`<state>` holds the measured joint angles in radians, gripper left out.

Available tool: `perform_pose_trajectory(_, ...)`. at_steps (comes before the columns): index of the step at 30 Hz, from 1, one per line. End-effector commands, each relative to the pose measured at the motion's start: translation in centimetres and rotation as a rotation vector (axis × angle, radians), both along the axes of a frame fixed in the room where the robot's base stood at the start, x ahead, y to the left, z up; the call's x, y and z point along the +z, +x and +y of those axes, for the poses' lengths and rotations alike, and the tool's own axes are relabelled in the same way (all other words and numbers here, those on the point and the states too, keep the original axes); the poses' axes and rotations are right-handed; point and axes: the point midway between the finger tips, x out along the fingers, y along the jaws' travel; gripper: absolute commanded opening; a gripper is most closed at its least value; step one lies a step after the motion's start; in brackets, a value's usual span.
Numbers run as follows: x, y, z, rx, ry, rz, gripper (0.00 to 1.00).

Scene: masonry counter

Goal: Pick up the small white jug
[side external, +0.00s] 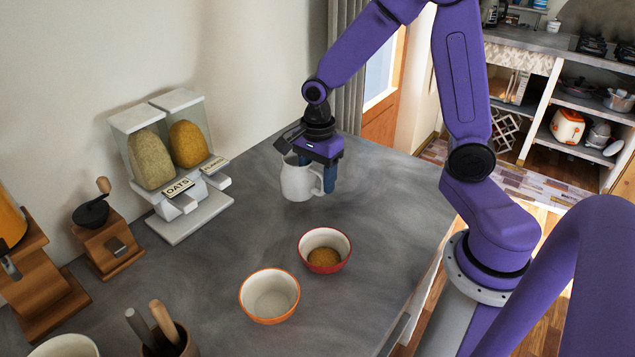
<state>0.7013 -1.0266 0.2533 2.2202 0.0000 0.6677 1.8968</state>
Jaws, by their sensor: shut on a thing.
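The small white jug (297,181) is upright near the back of the grey counter, with its handle on the right. My gripper (322,175) is above and at its right side, pointing down, with its dark fingers at the handle side of the jug. The gripper is shut on the jug. The fingers partly hide the handle, so the exact contact is hard to see. I cannot tell whether the jug's base touches the counter or hangs slightly above it.
A red bowl (325,239) with brown contents and an empty orange-rimmed bowl (270,308) stand in front. A cereal dispenser (190,226) and a wooden grinder (108,244) stand left along the wall. A utensil pot (172,345) is at the front left. The counter right of the jug is clear.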

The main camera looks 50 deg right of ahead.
Motion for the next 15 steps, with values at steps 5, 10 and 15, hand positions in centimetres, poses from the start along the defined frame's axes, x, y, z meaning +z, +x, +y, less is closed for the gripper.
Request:
perform_pose_trajectory(5, 1.6, -0.8, 0.1, 0.002, 0.002, -0.005, 0.0)
perform_pose_trajectory(10, 3.0, -2.0, 0.0, 0.001, 0.002, -0.006, 0.0)
perform_pose_trajectory(15, 4.4, -3.2, 0.0, 0.001, 0.002, -0.005, 0.0)
